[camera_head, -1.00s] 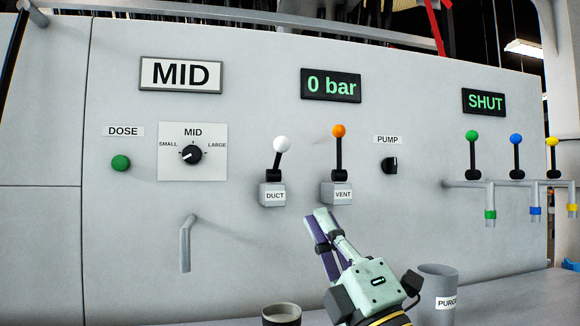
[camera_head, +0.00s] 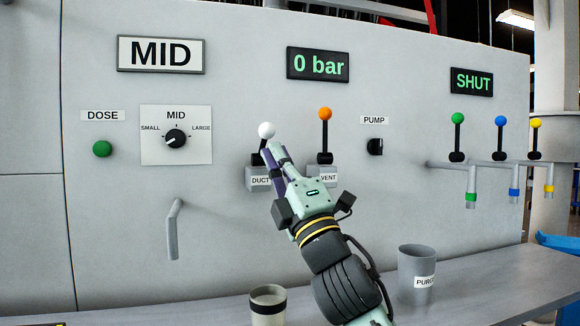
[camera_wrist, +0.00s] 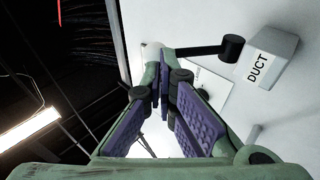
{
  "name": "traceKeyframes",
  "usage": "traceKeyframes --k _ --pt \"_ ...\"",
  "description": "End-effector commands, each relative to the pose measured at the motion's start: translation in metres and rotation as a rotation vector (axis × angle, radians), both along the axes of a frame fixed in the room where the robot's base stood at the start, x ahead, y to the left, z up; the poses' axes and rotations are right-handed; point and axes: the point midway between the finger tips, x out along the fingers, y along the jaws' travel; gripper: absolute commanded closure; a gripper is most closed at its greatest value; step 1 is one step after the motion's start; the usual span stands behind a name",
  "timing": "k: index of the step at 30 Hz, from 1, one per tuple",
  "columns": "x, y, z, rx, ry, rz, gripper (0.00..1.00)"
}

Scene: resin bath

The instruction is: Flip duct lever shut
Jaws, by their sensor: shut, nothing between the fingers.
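The duct lever (camera_head: 266,131) has a white ball on a black stem, above a grey block labelled DUCT (camera_head: 258,181) on the panel. My gripper (camera_head: 270,148) is shut and empty, its fingertips at the lever just below the ball. The fingers hide most of the stem in the head view. In the wrist view, the black stem (camera_wrist: 208,50) runs from the DUCT block (camera_wrist: 268,62) to behind the fingertips (camera_wrist: 165,70). I cannot tell whether the fingers touch the lever.
The orange-topped vent lever (camera_head: 325,116) stands close on the right, with the pump knob (camera_head: 375,147) beyond. A spout (camera_head: 172,230) sticks out at lower left. A cup (camera_head: 268,306) and a grey PURGE container (camera_head: 417,265) stand on the counter (camera_head: 490,285). Displays read MID, 0 bar and SHUT.

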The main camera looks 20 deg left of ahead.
Motion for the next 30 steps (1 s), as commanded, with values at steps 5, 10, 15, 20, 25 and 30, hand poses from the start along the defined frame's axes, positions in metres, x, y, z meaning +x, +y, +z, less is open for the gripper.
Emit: traceKeyframes --k 5,10,15,20,25,30 --pt "0.007 0.007 0.011 0.001 0.0 -0.001 1.0" --pt "0.008 0.009 0.011 0.001 0.0 -0.001 1.0" --pt "0.008 0.008 0.011 0.001 0.0 -0.001 1.0" --pt "0.008 0.008 0.013 -0.004 0.007 -0.001 1.0" --pt "0.008 0.009 0.018 -0.027 0.036 -0.002 1.0" --pt "0.009 0.009 0.02 -0.039 0.055 -0.001 1.0"
